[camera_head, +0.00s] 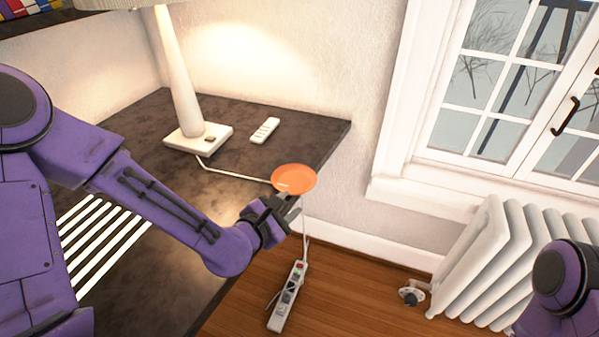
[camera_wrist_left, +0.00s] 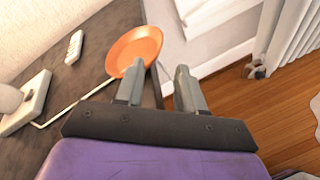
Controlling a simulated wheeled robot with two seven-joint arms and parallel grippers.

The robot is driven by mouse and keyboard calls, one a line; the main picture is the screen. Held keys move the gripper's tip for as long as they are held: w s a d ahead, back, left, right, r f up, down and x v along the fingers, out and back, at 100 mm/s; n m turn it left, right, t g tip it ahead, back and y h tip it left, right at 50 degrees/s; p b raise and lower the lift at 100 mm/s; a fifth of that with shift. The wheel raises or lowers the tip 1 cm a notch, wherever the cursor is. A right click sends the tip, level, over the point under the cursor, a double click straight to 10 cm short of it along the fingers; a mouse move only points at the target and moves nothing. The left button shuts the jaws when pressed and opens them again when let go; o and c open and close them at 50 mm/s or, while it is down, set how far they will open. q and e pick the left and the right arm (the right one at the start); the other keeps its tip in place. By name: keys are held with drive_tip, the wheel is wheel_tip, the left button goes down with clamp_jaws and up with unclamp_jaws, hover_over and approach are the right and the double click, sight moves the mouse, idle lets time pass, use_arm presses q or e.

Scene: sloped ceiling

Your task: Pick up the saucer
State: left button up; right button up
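An orange saucer (camera_head: 293,178) lies at the right edge of the dark table (camera_head: 240,112), and its rim seems to reach past the edge. My left gripper (camera_head: 287,204) is just in front of the saucer, at the table edge. In the left wrist view the saucer (camera_wrist_left: 136,48) is ahead and to the left of centre. The left finger overlaps its near rim in the picture; I cannot tell if they touch. The two fingers (camera_wrist_left: 160,82) stand apart with nothing held between them. My right gripper is out of view.
A white lamp (camera_head: 186,90) with a cable and a white remote (camera_head: 265,130) stand behind the saucer. A power strip (camera_head: 288,297) lies on the wooden floor right of the table. A radiator (camera_head: 495,255) and window are at the right.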

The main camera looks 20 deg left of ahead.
sight(308, 189)
use_arm(q)
drive_tip(key=b+x, duration=0.3)
drive_tip(key=x, duration=0.7)
drive_tip(key=shift+r+b, duration=0.15)
drive_tip(key=shift+b, duration=0.25)
drive_tip(key=shift+s, duration=0.1)
drive_tip(key=shift+c, duration=0.4)
clamp_jaws()
